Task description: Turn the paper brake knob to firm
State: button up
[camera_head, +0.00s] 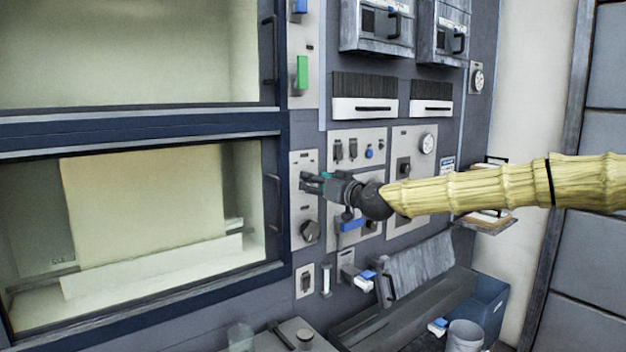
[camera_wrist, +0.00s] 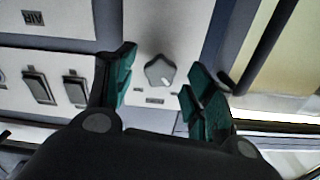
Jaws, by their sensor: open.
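A grey star-shaped knob (camera_wrist: 159,71) sits on a pale panel in the wrist view. No readable label shows beside it, so I cannot tell its setting. My gripper (camera_wrist: 160,90) is open, with its green-padded fingers on either side of the knob in the picture. I see no contact, and the depth between fingertips and knob is unclear. In the head view my gripper (camera_head: 313,183) is at the upper part of the narrow panel (camera_head: 297,210) beside the lower window. There the fingers cover what lies behind them. A dark round knob (camera_head: 310,232) shows lower on that panel.
The lower window (camera_head: 150,220) with its handle (camera_head: 273,203) is left of my gripper. A switch panel (camera_head: 358,149) is close on the right; its switches (camera_wrist: 38,86) show in the wrist view. A sloping grey bin (camera_head: 420,270) stands below right.

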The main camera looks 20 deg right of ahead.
jog(key=shift+x, duration=0.8)
jog(key=c, duration=1)
jog(key=shift+f+m+b, duration=0.15)
jog(key=shift+m+b, duration=0.15)
jog(key=shift+b, duration=0.05)
jog(key=shift+a+m+b, duration=0.1)
jog(key=shift+m+b, duration=5.75)
jog(key=shift+m, duration=2.85)
